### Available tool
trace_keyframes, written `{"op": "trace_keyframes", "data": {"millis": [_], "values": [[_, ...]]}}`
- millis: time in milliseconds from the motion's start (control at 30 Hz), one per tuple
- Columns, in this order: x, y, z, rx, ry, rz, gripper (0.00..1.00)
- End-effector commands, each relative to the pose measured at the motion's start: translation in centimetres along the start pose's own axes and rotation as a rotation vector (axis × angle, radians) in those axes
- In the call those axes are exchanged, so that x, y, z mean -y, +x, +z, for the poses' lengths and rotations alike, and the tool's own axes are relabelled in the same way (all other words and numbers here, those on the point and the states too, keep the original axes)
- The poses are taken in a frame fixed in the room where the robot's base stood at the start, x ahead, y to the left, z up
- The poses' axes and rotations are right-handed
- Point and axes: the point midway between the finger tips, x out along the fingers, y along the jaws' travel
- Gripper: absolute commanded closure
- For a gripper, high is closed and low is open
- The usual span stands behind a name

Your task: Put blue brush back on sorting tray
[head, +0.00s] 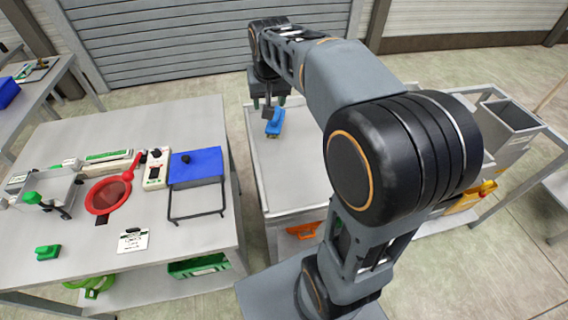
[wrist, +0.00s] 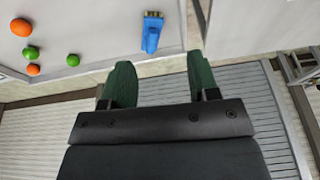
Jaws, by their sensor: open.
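The blue brush (head: 275,122) is at the far left part of the pale grey sorting tray (head: 292,185), close to its rim. It also shows in the wrist view (wrist: 151,36), with its yellowish bristle end pointing up in the picture. It appears to rest on the tray, but I cannot tell how its handle end meets the rim. My gripper (head: 268,101) is just beyond the brush at the tray's far edge. In the wrist view its green fingers (wrist: 160,82) are wide apart with nothing between them, and the brush lies beyond their tips.
Orange fruits (wrist: 21,27) and green fruits (wrist: 72,60) lie on the tray in the wrist view. A grey bin (head: 507,122) stands at right.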

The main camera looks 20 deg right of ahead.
Motion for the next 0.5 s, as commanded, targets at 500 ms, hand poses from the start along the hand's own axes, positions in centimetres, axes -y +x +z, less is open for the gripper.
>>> {"op": "trace_keyframes", "data": {"millis": [500], "values": [[-0.5, 0.2, 17.2, -0.093, -0.213, -0.052, 0.45]]}}
